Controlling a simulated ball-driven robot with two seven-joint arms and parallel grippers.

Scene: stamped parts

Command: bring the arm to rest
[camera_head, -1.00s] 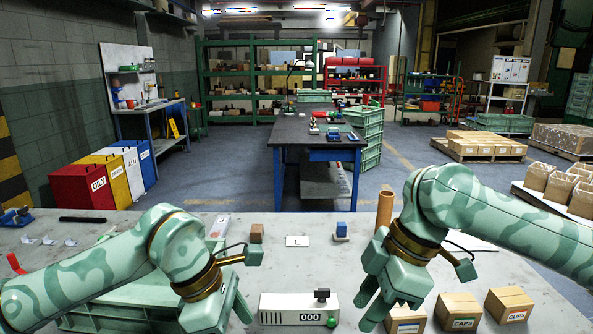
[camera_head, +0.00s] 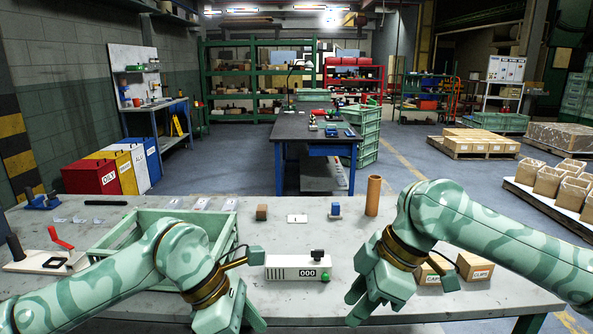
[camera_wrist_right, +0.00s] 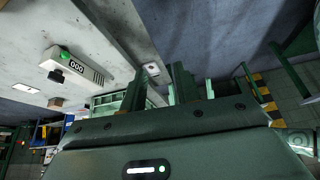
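My right gripper (camera_head: 357,302) is in the head view above the front part of the grey bench (camera_head: 300,250). A white counter box (camera_head: 290,272) reading 000, with a green button, stands on the bench between the two grippers.
A green crate (camera_head: 232,232) lies behind my left arm. Small cartons (camera_head: 474,266) stand beside and partly behind my right forearm. A brown tube (camera_head: 373,195), a blue-topped block (camera_head: 336,209) and a wooden block (camera_head: 262,212) stand at the back. A red-handled tool (camera_head: 61,240) is far left.

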